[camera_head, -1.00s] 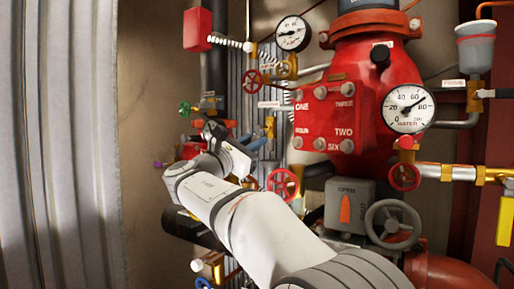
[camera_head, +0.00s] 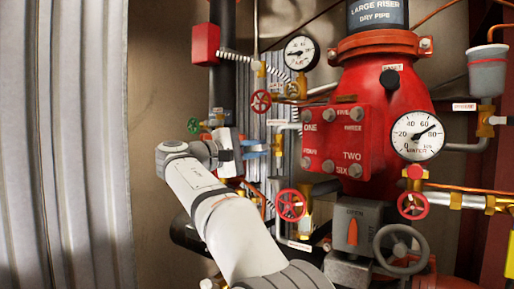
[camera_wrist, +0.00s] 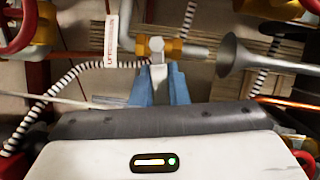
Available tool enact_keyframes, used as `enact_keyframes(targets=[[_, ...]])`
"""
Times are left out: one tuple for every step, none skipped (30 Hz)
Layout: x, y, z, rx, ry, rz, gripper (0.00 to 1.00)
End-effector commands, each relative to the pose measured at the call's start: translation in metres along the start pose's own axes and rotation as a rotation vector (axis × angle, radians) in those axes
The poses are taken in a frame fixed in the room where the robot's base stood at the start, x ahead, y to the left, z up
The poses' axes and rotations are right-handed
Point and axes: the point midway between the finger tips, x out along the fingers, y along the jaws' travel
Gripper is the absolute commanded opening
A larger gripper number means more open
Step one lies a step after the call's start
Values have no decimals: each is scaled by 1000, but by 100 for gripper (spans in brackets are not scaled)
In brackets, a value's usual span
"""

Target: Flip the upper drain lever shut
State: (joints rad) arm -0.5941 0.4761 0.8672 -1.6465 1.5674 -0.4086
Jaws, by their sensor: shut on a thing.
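In the wrist view, the blue fingers of my gripper (camera_wrist: 158,88) are closed around a pale grey lever (camera_wrist: 157,55). The lever's upper end meets a brass valve fitting (camera_wrist: 173,48) just beyond the fingertips. The lever's lower part is hidden between the fingers. In the head view, my gripper (camera_head: 258,149) points right, beside the pipework left of the red riser valve. The lever is too small and covered there to make out clearly.
The red riser valve (camera_head: 375,125) stands to the right. Red handwheels (camera_head: 291,205) and a grey OPEN/SHUT box (camera_head: 356,226) sit lower right. A grey funnel-shaped part (camera_wrist: 235,55) is close right of my fingers. A corrugated wall (camera_head: 60,150) is at left.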

Motion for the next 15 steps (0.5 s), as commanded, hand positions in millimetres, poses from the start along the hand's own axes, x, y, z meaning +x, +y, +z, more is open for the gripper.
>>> enact_keyframes(targets=[[0, 2, 0, 31, 0, -13, 0], [0, 3, 0, 48, -1, -20, 0], [0, 3, 0, 70, -1, -30, 0], [0, 4, 0, 85, -1, -36, 0], [0, 4, 0, 98, -1, -42, 0], [0, 5, 0, 115, -1, -48, 0], [0, 5, 0, 126, -1, -53, 0], [0, 5, 0, 137, -1, -57, 0], [0, 6, 0, 149, 0, -63, 0], [0, 6, 0, 157, 0, -67, 0], [0, 6, 0, 165, 0, -70, 0], [0, 6, 0, 173, 0, -73, 0], [0, 6, 0, 178, 0, -75, 0], [0, 6, 0, 182, 0, -77, 0], [0, 7, 1, 187, 0, -78, 0]])
